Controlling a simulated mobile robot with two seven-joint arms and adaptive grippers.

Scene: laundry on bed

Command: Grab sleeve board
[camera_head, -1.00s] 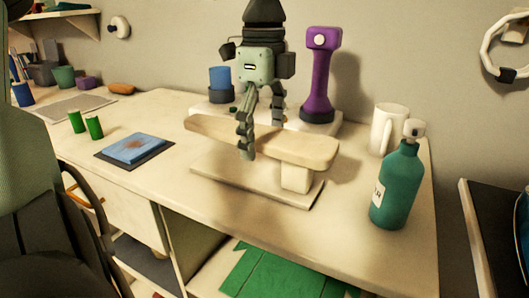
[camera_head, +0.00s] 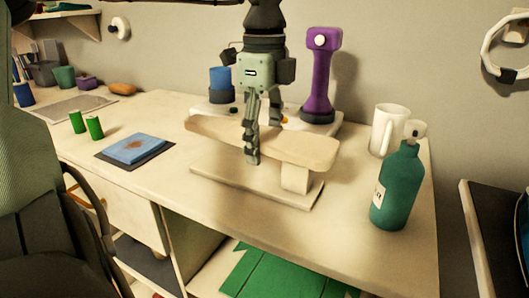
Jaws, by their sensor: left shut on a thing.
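The sleeve board (camera_head: 305,150) is a long pale wooden board on a short post, above a flat base (camera_head: 240,180). It stands near the middle of the desk. My left gripper (camera_head: 256,143) comes down from above at the board's middle. Its fingers are closed on the board, one in front of the near edge and the other partly hidden behind it. The base appears to rest on the desktop. My right gripper is not in view.
A purple handheld device (camera_head: 319,80) and a blue cylinder (camera_head: 221,82) stand behind the board. A white mug (camera_head: 388,130) and green bottle (camera_head: 397,188) stand at right. The front desktop is clear.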

